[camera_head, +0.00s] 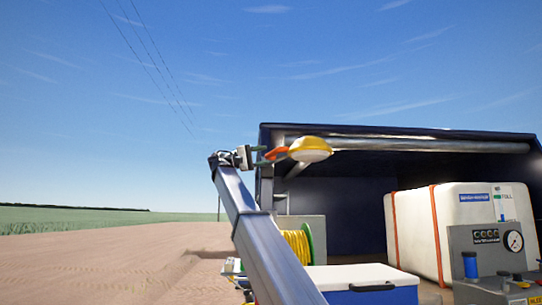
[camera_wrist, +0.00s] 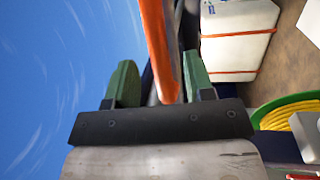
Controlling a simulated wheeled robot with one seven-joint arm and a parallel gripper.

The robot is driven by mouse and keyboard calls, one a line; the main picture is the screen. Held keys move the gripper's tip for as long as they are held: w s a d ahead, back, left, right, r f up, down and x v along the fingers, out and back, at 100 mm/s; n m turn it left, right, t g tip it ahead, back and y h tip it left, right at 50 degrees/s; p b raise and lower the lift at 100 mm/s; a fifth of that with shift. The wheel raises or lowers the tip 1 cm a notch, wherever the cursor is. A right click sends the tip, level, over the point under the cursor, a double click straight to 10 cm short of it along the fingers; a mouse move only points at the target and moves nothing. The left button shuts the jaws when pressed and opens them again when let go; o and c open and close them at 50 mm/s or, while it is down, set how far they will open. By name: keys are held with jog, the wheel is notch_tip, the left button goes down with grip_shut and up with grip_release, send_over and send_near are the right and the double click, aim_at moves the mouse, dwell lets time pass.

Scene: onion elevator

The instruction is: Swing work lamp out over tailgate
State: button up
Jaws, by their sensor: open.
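The work lamp (camera_head: 311,148) has a yellow shade with a paler underside. It hangs at the upper left of the vehicle's open rear, in front of a silver roll. Its orange handle (camera_head: 276,153) points left, toward my gripper (camera_head: 259,156). In the wrist view, the orange handle (camera_wrist: 158,45) runs down between the green fingers of my gripper (camera_wrist: 160,80). The fingers are apart, with gaps visible beside the handle; the right finger is nearer to it. The lamp's shade is not identifiable in the wrist view. The lamp's mount is mostly hidden.
The dark cargo bay holds a white tank (camera_head: 465,225) with orange straps, a yellow hose reel (camera_head: 299,243), a blue cooler with a white lid (camera_head: 358,277) and a grey gauge panel (camera_head: 490,250). Open field and sky lie to the left.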

jog(key=v, duration=0.6)
jog(key=shift+a, duration=0.2)
